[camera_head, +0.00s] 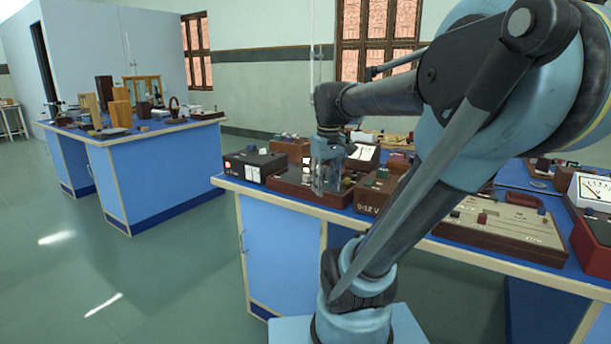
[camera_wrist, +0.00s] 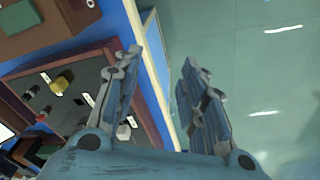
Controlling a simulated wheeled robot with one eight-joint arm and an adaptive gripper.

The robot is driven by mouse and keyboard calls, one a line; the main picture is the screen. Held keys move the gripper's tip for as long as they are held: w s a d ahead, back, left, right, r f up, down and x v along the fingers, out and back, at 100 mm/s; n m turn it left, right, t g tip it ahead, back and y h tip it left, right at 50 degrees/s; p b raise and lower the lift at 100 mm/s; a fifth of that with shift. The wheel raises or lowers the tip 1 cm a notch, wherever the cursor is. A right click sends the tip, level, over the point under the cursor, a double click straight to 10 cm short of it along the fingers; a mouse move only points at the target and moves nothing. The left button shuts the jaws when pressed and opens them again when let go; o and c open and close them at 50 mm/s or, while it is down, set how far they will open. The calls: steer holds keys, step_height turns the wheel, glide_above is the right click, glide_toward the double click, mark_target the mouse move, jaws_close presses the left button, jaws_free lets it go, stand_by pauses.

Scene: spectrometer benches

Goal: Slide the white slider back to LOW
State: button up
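A brown-framed box with a dark panel (camera_wrist: 63,112) lies on the blue bench top in the wrist view. A small white piece (camera_wrist: 132,121) shows at the panel's near edge, close beside and partly behind my left finger; it may be the white slider. LOW lettering cannot be read. My gripper (camera_wrist: 162,60) is open, with an empty gap between its fingers. In the head view my gripper (camera_head: 324,188) points down over or in front of the brown box (camera_head: 288,188) and hides part of it. Contact with the box cannot be told.
A yellow knob (camera_wrist: 62,82) and a black knob stand on the panel. A black box (camera_head: 254,166) stands left of the brown box, and another brown box (camera_head: 368,197) right of it. The bench edge (camera_wrist: 150,60) runs close by, with open floor beyond.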

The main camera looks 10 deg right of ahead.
mark_target(306, 175)
steer(key=w+a+r+n+g, duration=0.1)
steer(key=w+a+r+n, duration=0.15)
steer(key=w+r, duration=0.55)
steer(key=w+a+r+n, duration=0.1)
steer(key=w+r+n, duration=0.2)
steer(key=w+r, duration=0.5)
steer(key=f, duration=0.6)
steer(key=w+f, duration=0.1)
steer(key=f, duration=0.6)
steer(key=w+f, duration=0.1)
steer(key=f, duration=0.5)
steer(key=shift+d+f, duration=0.15)
steer(key=shift+f, duration=0.05)
jaws_close()
steer(key=shift+w, duration=0.1)
